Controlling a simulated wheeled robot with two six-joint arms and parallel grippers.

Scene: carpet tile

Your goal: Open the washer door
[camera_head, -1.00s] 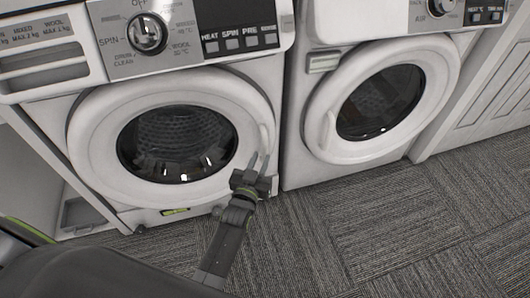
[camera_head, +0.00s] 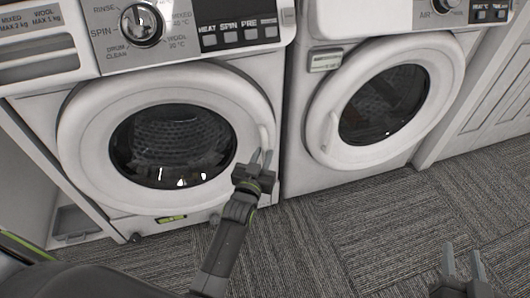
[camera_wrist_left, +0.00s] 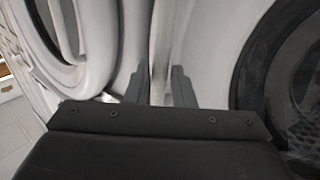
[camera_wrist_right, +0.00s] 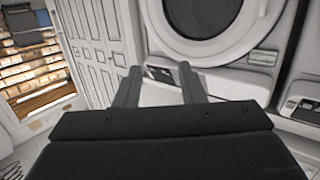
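The washer (camera_head: 60,110) is the left white machine, with a dial and buttons on top. Its round door (camera_head: 85,150) with dark glass looks closed. The white door handle (camera_head: 264,136) is on the door's right rim. My left gripper (camera_head: 261,157) is at the handle's lower end. In the left wrist view its two fingers (camera_wrist_left: 161,85) are apart, with a white strip of the handle (camera_wrist_left: 161,50) showing between and beyond them. Contact cannot be told. My right gripper (camera_head: 463,262) is open and empty over the carpet, far from the washer.
A second white machine (camera_head: 298,150) with a round door stands just right of the washer. A white panelled door (camera_head: 500,100) is further right. Grey carpet tile (camera_head: 350,220) in front is clear. The right wrist view shows a shelf (camera_wrist_right: 40,70) at left.

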